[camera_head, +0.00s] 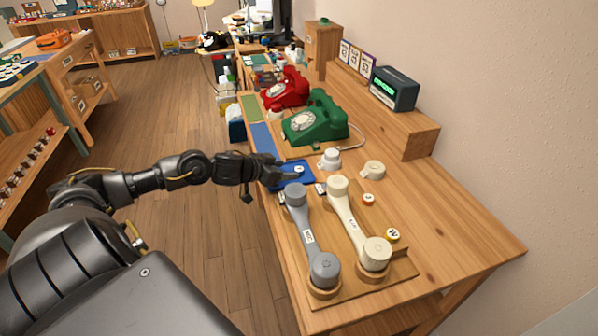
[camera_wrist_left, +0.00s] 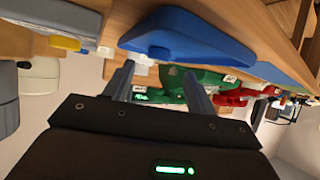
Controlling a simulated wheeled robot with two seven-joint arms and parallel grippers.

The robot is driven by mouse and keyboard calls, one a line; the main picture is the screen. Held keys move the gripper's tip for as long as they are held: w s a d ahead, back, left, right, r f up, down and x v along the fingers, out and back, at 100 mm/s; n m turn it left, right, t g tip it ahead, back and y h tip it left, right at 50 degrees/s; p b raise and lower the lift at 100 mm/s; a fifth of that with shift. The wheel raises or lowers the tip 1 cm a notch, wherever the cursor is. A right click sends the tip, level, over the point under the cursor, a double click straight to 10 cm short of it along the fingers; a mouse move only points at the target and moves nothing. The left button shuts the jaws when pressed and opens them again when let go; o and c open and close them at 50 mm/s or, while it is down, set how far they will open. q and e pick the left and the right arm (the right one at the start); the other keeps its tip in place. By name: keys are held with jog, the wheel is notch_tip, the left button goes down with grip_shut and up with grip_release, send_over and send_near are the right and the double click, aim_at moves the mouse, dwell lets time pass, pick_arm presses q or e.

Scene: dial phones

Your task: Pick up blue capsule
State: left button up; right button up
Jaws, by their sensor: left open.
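A blue tray (camera_head: 304,181) lies near the left edge of the workbench; it also shows in the left wrist view (camera_wrist_left: 200,35). A small round blue piece, which looks like the blue capsule (camera_wrist_left: 160,53), shows at the tray in the left wrist view. In the head view I cannot make it out clearly beside the gripper. My left gripper (camera_head: 288,174) is low at the tray. Its two fingers (camera_wrist_left: 158,68) are apart, with the blue piece showing between and beyond their tips; I cannot tell whether they touch it. My right gripper is not in view.
A grey handset (camera_head: 307,237) and a cream handset (camera_head: 354,222) lie on a wooden board close in front of the tray. A white cap (camera_head: 330,158) and a cream cap (camera_head: 374,170) stand to the right. A green phone (camera_head: 316,122) and red phone (camera_head: 286,90) stand behind.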

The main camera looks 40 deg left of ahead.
aim_at(298, 170)
pick_arm(q)
jog(key=shift+x, duration=2.35)
jog(key=shift+d+r, duration=0.1)
jog(key=c, duration=1.1)
